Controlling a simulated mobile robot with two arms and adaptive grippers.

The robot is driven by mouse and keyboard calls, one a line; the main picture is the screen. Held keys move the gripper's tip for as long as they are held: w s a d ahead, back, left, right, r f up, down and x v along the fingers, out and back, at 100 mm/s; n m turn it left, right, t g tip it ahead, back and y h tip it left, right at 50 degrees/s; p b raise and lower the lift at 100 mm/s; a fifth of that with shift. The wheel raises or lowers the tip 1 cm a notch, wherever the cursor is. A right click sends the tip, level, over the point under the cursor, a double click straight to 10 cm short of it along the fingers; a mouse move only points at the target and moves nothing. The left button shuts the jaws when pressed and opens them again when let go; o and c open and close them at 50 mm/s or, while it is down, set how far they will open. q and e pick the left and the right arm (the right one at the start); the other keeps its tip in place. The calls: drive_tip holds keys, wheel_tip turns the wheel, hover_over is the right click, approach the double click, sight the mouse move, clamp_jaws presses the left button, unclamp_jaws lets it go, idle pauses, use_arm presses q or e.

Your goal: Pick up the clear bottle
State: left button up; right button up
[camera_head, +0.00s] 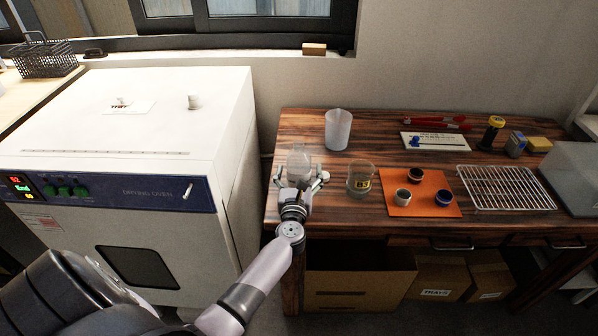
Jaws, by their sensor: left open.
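The clear bottle (299,158) stands upright near the left end of the wooden table. My left gripper (301,183) is open in front of the bottle, with a finger on either side of its lower part, which the gripper partly hides. I cannot tell whether the fingers touch it. My right gripper does not show.
A glass beaker marked B3 (359,178) stands just right of the gripper. A white cup (338,129) stands behind. An orange mat (420,205) holds three small pots. A wire rack (505,188) lies further right. The drying oven (215,125) stands left of the table.

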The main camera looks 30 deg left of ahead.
use_arm(q)
drive_tip(key=shift+c, duration=0.4)
drive_tip(key=c, duration=1.2)
drive_tip(key=shift+r, duration=0.1)
drive_tip(key=shift+c, duration=0.4)
drive_tip(key=shift+r, duration=0.1)
